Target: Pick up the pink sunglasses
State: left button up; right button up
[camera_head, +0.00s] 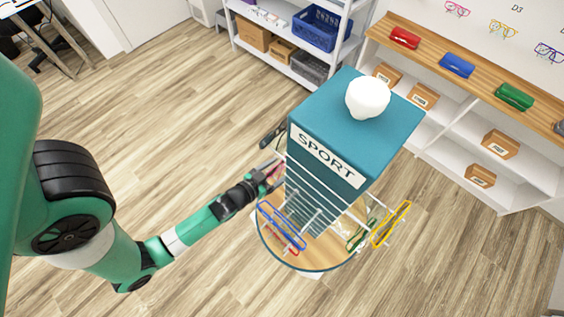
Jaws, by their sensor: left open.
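A display stand with a teal SPORT top (345,130) carries several glasses on its lower rack. My left gripper (274,171) reaches in from the left and is at the stand's left side, with its jaws open. A small pinkish part (279,168) shows right at its fingers. It may be the pink sunglasses, but it is mostly hidden by the gripper and stand, and I cannot tell whether they touch. My right gripper is not in view.
Blue glasses (281,226) and yellow glasses (391,224) hang on the stand, with green ones (361,236) between them. A dark elongated thing (272,133) is behind the gripper. Shelves (478,80) line the right; pink glasses (457,9) hang on the wall.

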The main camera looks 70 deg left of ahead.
pick_arm(q)
jog(key=x, duration=0.3)
jog(key=shift+s, duration=0.1)
jog(key=shift+c, duration=0.3)
jog(key=shift+r, duration=0.1)
grip_shut()
jog(key=shift+r, duration=0.1)
